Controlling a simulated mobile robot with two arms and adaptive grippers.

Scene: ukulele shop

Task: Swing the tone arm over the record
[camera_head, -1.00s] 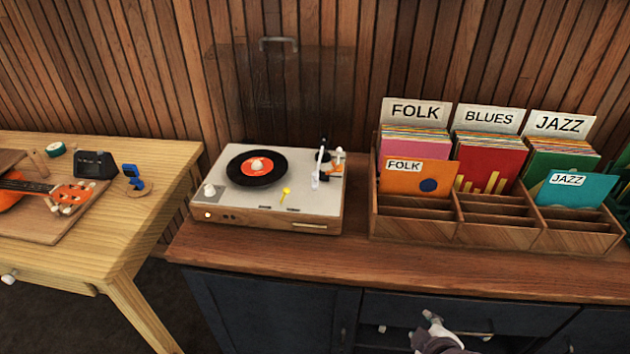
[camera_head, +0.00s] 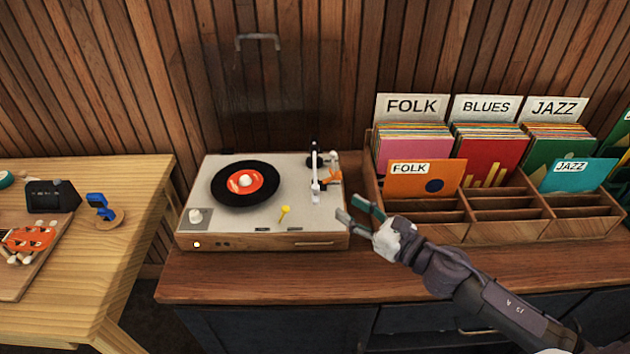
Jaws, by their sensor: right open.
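The turntable (camera_head: 300,222) stands on the wooden cabinet with its clear lid raised behind it. A black record (camera_head: 232,200) with an orange label lies on its platter. The white tone arm (camera_head: 314,174) is at the right side of the deck, clear of the record, pointing toward the front. An orange part (camera_head: 334,177) sits beside its base. My right gripper (camera_head: 347,212) is open and empty, just right of the turntable's front right corner, apart from the tone arm. My left gripper is out of view.
A wooden record rack (camera_head: 480,232) with folk, blues and jazz sleeves stands close on the right, behind my right arm. A wooden workbench (camera_head: 90,276) with a ukulele (camera_head: 26,238) is at left.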

